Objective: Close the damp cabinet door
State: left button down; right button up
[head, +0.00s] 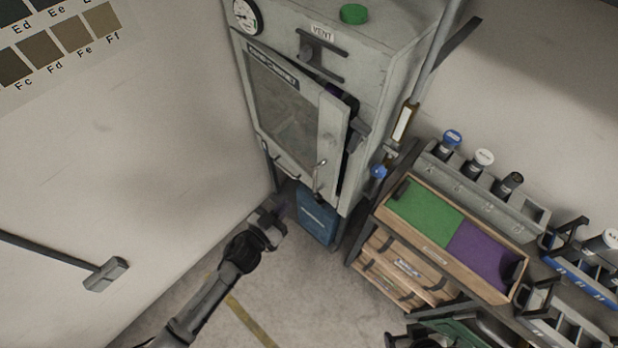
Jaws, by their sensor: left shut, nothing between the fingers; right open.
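The damp cabinet (385,62) is a tall grey metal box against the wall. Its door (330,140) has a window and stands ajar, with a dark gap along its right edge. A dark item (343,98) shows in the gap near the top; the rest of the inside is hidden. A small lever (319,176) sits low on the door's right side. My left gripper (278,212) is shut and empty, below the door's lower edge in the picture and apparently apart from it. My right gripper (405,340) is open and mostly cut off at the bottom edge.
A blue container (317,216) stands under the cabinet. To the right, a shelf holds a wooden tray (404,224) with green and purple sections and several capped bottles (482,158). A grey wall is close on the left.

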pick_arm(q)
jog(key=b+x, duration=0.1)
jog(key=x, duration=1)
jog(key=shift+w+d, duration=0.25)
pick_arm(e)
jog(key=shift+a+f, duration=0.1)
jog(key=shift+f, duration=0.4)
